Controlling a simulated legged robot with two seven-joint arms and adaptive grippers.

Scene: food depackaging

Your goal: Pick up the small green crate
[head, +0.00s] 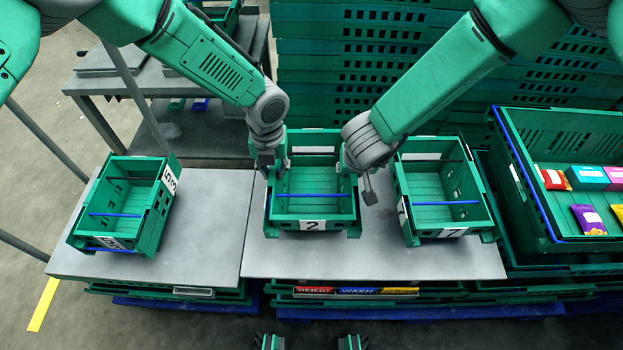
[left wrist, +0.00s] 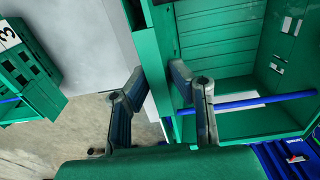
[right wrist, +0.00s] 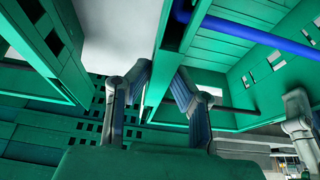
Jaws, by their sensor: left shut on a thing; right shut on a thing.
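Three small green crates stand in a row in the head view. The middle crate (head: 312,208), with a "2" label on its front, is between my two grippers. My left gripper (head: 279,168) is shut on its left wall; in the left wrist view the fingers (left wrist: 158,75) straddle the wall of this crate (left wrist: 220,45). My right gripper (head: 358,180) is shut on its right wall; in the right wrist view its fingers (right wrist: 164,72) straddle that wall. The crate looks level and empty, with a blue bar across it. I cannot tell whether it touches the table.
The left crate (head: 118,212), labelled "3", and the right crate (head: 440,190) stand on the grey table (head: 215,225). The right crate is close beside my right gripper. A larger green crate (head: 540,215) at the right holds several coloured packets. Stacked green crates (head: 330,60) fill the back.

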